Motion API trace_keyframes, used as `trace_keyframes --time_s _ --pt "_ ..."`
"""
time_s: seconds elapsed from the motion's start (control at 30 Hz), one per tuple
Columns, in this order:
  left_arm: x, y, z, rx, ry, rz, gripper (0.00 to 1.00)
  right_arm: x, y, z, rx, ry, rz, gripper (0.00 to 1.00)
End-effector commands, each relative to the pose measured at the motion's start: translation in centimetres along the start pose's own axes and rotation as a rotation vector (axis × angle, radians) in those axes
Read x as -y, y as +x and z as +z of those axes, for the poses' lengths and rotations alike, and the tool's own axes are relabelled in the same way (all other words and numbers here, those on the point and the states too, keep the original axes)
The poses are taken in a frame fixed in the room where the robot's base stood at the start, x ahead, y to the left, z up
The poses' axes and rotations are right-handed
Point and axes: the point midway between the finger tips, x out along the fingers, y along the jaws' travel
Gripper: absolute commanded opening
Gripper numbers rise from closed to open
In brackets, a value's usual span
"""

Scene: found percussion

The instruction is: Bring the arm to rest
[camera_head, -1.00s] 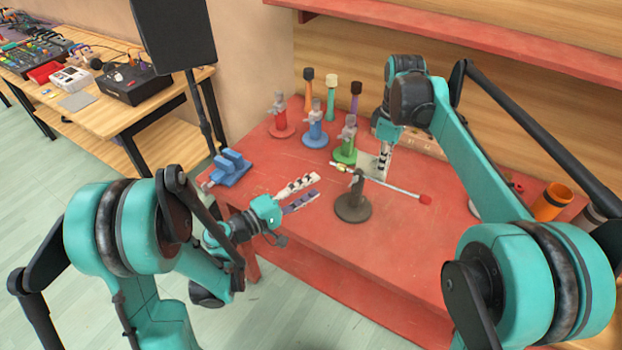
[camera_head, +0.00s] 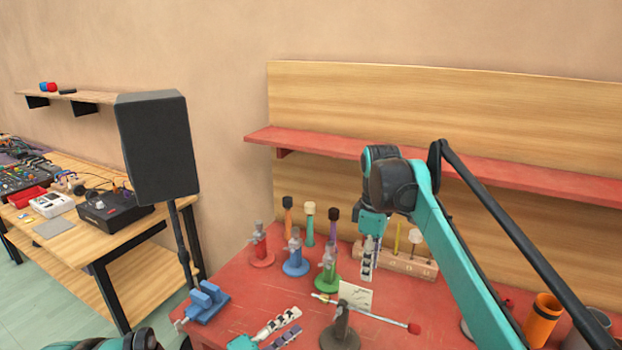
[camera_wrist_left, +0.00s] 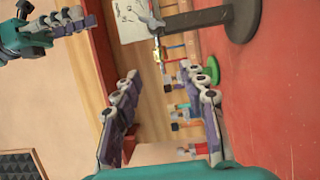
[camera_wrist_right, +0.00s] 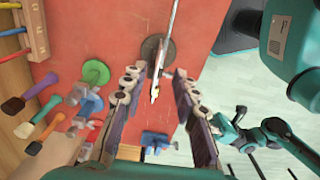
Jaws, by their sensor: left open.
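My left gripper (camera_head: 282,330) is open and empty above the front left of the red table, left of a dark stand (camera_head: 340,335). In the left wrist view its two fingers (camera_wrist_left: 165,115) are wide apart. My right gripper (camera_head: 368,260) points down over the back of the table, behind the green clamp stand (camera_head: 328,280). In the right wrist view its fingers (camera_wrist_right: 160,100) are apart with nothing between them. A thin stick with a red tip (camera_head: 385,321) lies across the dark stand. Most of my left arm is out of the head view.
Red (camera_head: 262,250) and blue (camera_head: 295,262) clamp stands and several upright mallets (camera_head: 310,225) stand at the back left. A blue vise (camera_head: 207,300) sits at the left edge. An orange cup (camera_head: 542,320) stands at the right. A black speaker (camera_head: 157,147) rises left of the table.

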Motion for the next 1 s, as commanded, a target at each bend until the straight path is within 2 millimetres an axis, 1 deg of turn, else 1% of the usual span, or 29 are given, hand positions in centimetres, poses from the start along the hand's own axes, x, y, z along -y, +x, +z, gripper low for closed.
trace_keyframes --time_s 0.03,0.1,0.2,0.27,0.37,0.47,0.57,0.67,0.77,0.87,1.0 --pt "0.0 0.0 0.0 0.000 0.000 0.000 0.42 -0.1 -0.8 0.0 0.000 0.000 0.000 0.29" --pt "0.0 0.0 0.0 0.000 0.000 0.000 0.42 0.0 -1.6 0.0 0.000 0.000 0.000 0.29" --pt "0.0 0.0 0.0 0.000 0.002 -0.003 0.42 0.0 -2.2 0.0 -0.001 0.003 0.001 0.29" --pt "0.0 0.0 0.2 0.002 0.012 -0.018 0.42 0.2 -2.5 0.2 -0.004 0.016 0.008 0.29" --pt "0.1 0.0 0.8 0.008 0.057 -0.086 0.42 1.0 -2.4 1.0 -0.022 0.074 0.035 0.29" --pt "0.4 -0.5 1.7 0.019 0.142 -0.210 0.42 2.5 -1.8 2.3 -0.056 0.180 0.082 0.29" --pt "1.0 -1.9 2.8 0.032 0.251 -0.361 0.42 4.6 -0.5 4.0 -0.107 0.314 0.138 0.29" --pt "1.5 -3.9 3.6 0.043 0.364 -0.511 0.42 6.8 1.3 5.8 -0.165 0.447 0.189 0.29" --pt "1.9 -6.7 4.4 0.054 0.481 -0.657 0.42 9.1 3.5 7.5 -0.229 0.578 0.234 0.29" --pt "2.2 -9.9 4.9 0.065 0.601 -0.802 0.42 11.6 6.3 9.3 -0.300 0.708 0.273 0.29" --pt "2.3 -14.9 5.2 0.077 0.766 -0.990 0.42 14.8 10.6 11.4 -0.404 0.876 0.315 0.29"
